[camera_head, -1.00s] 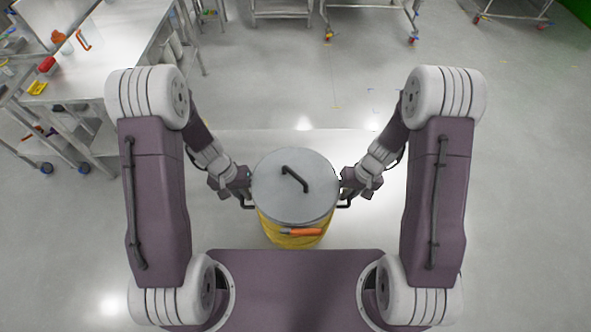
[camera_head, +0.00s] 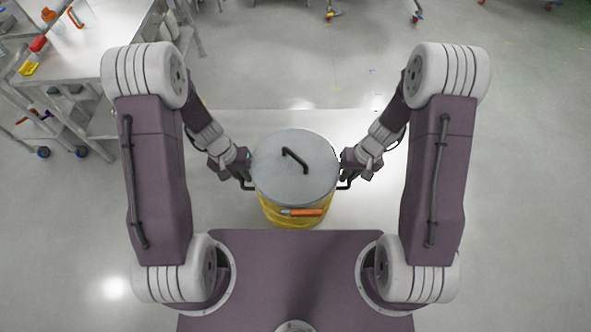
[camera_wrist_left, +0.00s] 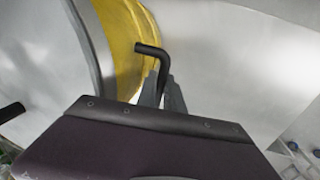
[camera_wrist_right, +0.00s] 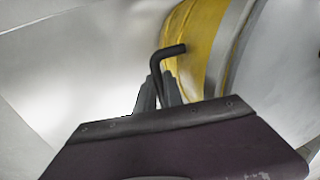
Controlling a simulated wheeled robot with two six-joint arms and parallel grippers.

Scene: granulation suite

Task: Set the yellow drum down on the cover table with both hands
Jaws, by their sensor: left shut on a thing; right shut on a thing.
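The yellow drum (camera_head: 290,215) has a grey lid (camera_head: 285,180) with a black handle on top and an orange-handled clasp at its front. It appears upright between my arms, in front of my body. My left gripper (camera_head: 245,178) is shut on the drum's left black side handle (camera_wrist_left: 152,48). My right gripper (camera_head: 346,178) is shut on the right side handle (camera_wrist_right: 168,50). Both wrist views show the fingers on the bent black handles beside the yellow wall. The drum's underside is hidden. I cannot tell which surface is the cover table.
A steel bench (camera_head: 85,50) with small coloured items stands at the far left, with a wheeled frame beside it. Cart wheels show at the top edge. A pale area with a straight far edge lies around the drum. The floor at right is clear.

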